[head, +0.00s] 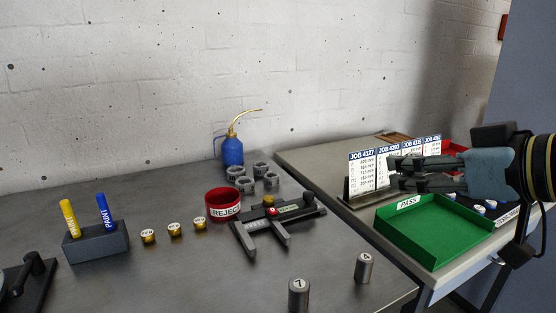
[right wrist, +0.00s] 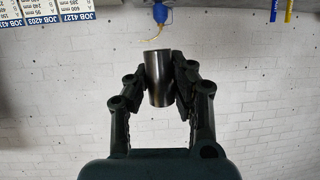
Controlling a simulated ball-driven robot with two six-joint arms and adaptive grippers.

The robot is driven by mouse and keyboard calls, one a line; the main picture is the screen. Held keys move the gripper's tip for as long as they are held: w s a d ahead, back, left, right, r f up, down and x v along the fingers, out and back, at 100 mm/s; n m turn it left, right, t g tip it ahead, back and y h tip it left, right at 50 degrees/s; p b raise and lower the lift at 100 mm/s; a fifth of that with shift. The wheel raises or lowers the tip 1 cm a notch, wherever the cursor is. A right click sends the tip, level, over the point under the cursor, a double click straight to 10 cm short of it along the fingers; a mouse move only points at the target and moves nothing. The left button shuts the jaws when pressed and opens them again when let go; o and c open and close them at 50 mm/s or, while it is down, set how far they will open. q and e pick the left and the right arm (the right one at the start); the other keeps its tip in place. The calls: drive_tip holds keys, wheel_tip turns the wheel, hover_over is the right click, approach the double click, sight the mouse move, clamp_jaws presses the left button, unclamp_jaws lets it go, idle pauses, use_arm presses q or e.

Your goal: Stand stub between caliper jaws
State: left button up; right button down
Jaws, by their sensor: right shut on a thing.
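The black caliper (head: 277,214) lies on the grey table, with two jaws pointing towards the front and an empty gap between them. My right gripper (head: 397,172) is well to the right of the caliper, raised above the card stand and green tray. In the right wrist view its fingers are shut around a dark metal stub (right wrist: 159,82), whose two sides they touch. I cannot make out this stub clearly in the head view. Two other metal stubs, a near one (head: 299,295) and a far one (head: 363,268), stand upright on the front of the table. My left gripper is not in view.
A red REJECT bowl (head: 222,205) and grey rings (head: 246,184) sit close behind the caliper. A blue oil can (head: 232,152) stands further back. The green PASS tray (head: 432,232) and job cards (head: 362,172) are at right. Brass weights (head: 174,229) and a marker block (head: 96,247) are left.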

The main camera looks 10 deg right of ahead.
drive_tip(key=f, duration=0.1)
drive_tip(key=d+f, duration=0.1)
drive_tip(key=shift+w+f+m+h, duration=0.2)
drive_tip(key=shift+f+m+h, duration=0.1)
wheel_tip(320, 180, down, 7)
drive_tip(key=s+d+h, duration=0.1)
drive_tip(key=shift+d+m+t, duration=0.3)
drive_tip(key=shift+m, duration=0.1)
drive_tip(key=shift+f, duration=0.1)
